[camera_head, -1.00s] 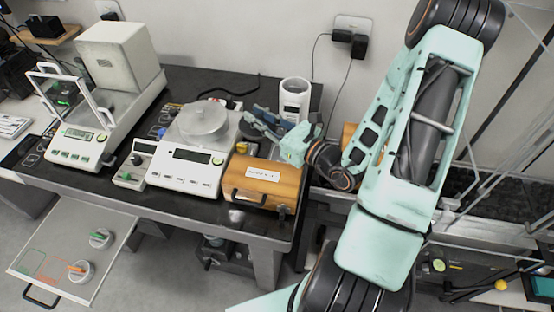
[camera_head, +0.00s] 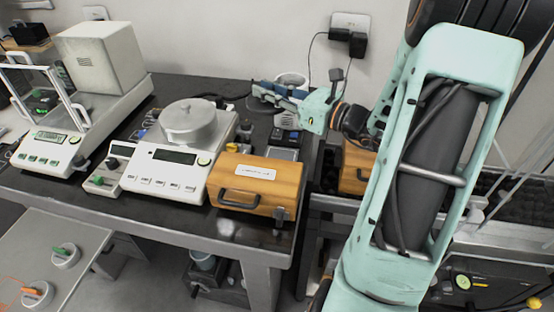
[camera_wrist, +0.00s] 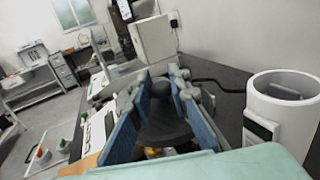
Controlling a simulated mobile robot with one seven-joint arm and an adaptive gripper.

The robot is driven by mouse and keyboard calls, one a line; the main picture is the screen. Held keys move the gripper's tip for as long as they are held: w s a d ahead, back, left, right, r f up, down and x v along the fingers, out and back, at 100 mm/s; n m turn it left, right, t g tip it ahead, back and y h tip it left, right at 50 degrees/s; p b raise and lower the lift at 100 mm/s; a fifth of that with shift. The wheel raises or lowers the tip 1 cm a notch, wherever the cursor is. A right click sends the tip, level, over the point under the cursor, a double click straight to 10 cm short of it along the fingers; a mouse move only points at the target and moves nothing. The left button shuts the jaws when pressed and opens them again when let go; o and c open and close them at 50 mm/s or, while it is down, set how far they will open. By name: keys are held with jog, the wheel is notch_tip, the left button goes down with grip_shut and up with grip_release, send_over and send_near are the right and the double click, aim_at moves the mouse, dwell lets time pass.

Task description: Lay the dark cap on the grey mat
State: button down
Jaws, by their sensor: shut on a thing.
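The dark cap (camera_wrist: 160,122), with a round knob on top, sits between the blue fingers of my gripper (camera_wrist: 155,112) in the wrist view. The gripper is over the back right of the black table, in front of a white cylinder. A flat grey patch (camera_head: 283,154) behind the wooden box may be the grey mat; I cannot tell for sure.
A wooden box (camera_head: 258,184) with a handle stands at the table's front right. A white balance (camera_head: 172,168) with a round metal pot (camera_head: 188,122) is to its left. The white cylinder (camera_wrist: 282,105) stands close right of the gripper. A small dark device (camera_head: 285,137) lies behind the box.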

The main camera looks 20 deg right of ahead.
notch_tip(320, 180, down, 18)
jog(key=b, duration=0.3)
jog(key=shift+r, duration=0.3)
jog(key=shift+f+b, duration=0.6)
jog(key=shift+b, duration=0.05)
jog(key=shift+s, duration=0.1)
